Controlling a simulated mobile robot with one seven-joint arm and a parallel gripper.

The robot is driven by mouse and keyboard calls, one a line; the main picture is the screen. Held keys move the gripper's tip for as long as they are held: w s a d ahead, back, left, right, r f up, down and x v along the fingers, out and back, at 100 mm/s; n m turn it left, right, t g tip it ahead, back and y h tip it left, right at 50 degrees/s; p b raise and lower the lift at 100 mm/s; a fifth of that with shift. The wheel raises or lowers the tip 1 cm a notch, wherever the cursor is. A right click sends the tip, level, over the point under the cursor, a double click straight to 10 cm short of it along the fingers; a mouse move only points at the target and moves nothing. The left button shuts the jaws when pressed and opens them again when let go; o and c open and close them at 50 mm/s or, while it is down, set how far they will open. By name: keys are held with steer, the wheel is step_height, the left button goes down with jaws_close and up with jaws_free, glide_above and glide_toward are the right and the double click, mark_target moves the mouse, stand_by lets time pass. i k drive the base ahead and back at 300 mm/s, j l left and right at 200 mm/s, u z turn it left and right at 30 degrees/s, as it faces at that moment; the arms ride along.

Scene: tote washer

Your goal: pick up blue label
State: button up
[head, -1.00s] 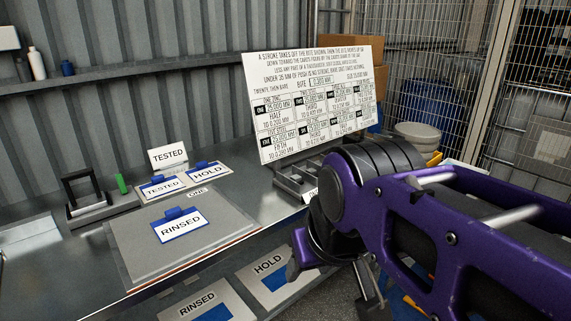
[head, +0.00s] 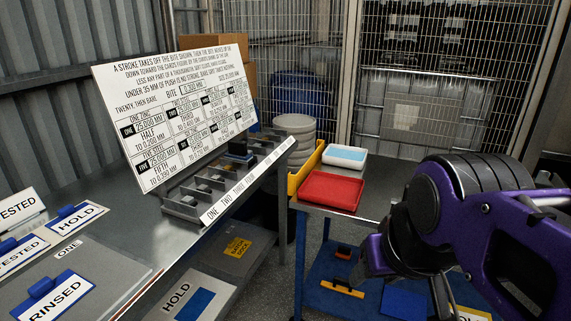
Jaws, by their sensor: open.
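A blue-edged label reading RINSED (head: 66,294), with a blue tab on top, lies on a grey plate (head: 118,272) at the lower left. Behind it lie two similar blue-edged labels, HOLD (head: 76,219) and TESTED (head: 20,257), the latter cut by the picture's left edge. My gripper (head: 372,266) is open at lower right, far from these labels, in front of the side table. Its fingers are small and partly hidden by my purple arm, and I see nothing between them.
A white instruction board (head: 175,115) stands behind a grey slotted rack (head: 225,180) on the metal bench. A red tray (head: 332,190) and a white tray with blue contents (head: 345,157) sit on the side table. A HOLD panel (head: 190,297) is below the bench. Wire fencing (head: 400,90) closes the back.

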mark_target(49, 300)
steer(key=u, duration=1.3)
